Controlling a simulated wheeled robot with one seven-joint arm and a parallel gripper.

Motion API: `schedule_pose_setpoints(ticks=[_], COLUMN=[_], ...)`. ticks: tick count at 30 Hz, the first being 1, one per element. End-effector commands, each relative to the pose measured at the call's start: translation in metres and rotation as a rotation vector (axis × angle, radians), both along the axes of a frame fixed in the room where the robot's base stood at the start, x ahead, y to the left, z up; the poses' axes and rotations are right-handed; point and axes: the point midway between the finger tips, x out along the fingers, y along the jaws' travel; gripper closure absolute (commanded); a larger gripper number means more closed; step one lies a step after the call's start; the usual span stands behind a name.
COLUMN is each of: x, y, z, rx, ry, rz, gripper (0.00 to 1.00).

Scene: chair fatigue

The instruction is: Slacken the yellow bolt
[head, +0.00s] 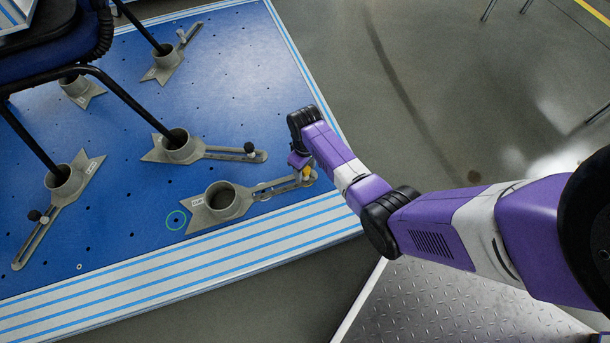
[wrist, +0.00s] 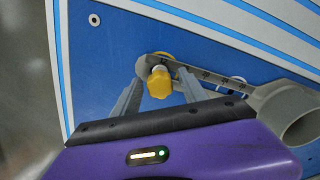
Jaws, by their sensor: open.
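The yellow bolt (wrist: 160,83) has a faceted knob-like head and stands at the end of a grey slotted arm (wrist: 205,77) in the wrist view. In the head view the yellow bolt (head: 302,180) is small and partly covered by my gripper (head: 304,172). In the wrist view my gripper (wrist: 161,82) is open, with one finger on each side of the bolt head. The slotted arm belongs to a grey holder with an empty round cup (head: 228,201), near the platform's striped edge.
Several similar grey holders with black knobs (head: 249,147) stand on the blue perforated platform (head: 120,225), with black chair legs (head: 130,104) in their cups. A green ring (head: 176,220) marks the platform left of the empty cup. Grey floor (head: 430,90) lies open to the right.

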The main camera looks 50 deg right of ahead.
Motion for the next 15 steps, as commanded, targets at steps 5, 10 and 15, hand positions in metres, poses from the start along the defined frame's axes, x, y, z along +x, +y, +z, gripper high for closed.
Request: schedule_pose_setpoints(ticks=[5, 10, 15], x=[0.0003, 0.0002, 0.0001], y=[-0.0002, 0.0, 0.0005], z=[-0.0009, -0.0004, 0.0015], rx=[-0.001, 0.0, 0.0], ry=[-0.001, -0.001, 0.001], rz=[0.0, -0.01, -0.167], gripper=[0.49, 0.49, 0.49])
